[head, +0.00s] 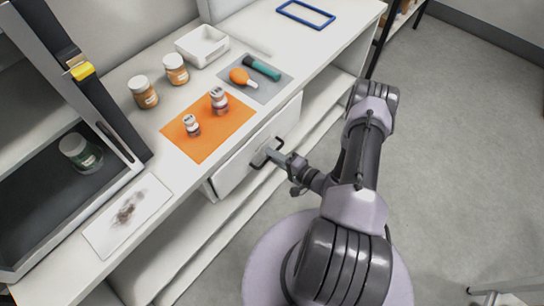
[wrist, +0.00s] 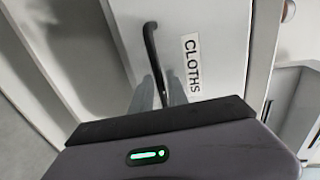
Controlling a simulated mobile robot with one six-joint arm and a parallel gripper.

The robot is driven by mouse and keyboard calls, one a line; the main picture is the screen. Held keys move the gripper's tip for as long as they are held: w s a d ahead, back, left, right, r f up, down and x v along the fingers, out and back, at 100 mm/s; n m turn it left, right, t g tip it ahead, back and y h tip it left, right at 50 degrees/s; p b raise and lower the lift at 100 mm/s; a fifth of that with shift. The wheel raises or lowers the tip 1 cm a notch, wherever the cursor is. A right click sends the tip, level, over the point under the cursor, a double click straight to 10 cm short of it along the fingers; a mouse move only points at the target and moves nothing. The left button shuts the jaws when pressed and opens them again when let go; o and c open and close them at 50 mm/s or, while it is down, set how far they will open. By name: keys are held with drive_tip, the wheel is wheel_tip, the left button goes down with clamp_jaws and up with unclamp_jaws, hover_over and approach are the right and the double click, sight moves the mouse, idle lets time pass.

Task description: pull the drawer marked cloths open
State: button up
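The white drawer (head: 232,174) sits under the front edge of the white table. In the wrist view its front (wrist: 220,30) bears a label (wrist: 192,68) reading CLOTHS. A dark bar handle (wrist: 151,42) stands out from that front; it also shows in the head view (head: 258,163). My gripper (head: 273,155) is at the handle. In the wrist view its two fingers (wrist: 161,90) lie close on either side of the bar, shut on it. The drawer front is near the table edge; I cannot tell whether it stands slightly out.
An orange mat (head: 205,145) with two small jars lies above the drawer. Two orange-brown jars, a white bin (head: 202,47), a grey mat (head: 268,88) and a blue frame (head: 306,14) share the tabletop. A lower shelf (head: 215,232) runs below.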

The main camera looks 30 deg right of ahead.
drive_tip(key=shift+w+a, duration=0.1)
drive_tip(key=shift+w, duration=0.1)
drive_tip(key=shift+c, duration=0.2)
clamp_jaws()
idle(1.2)
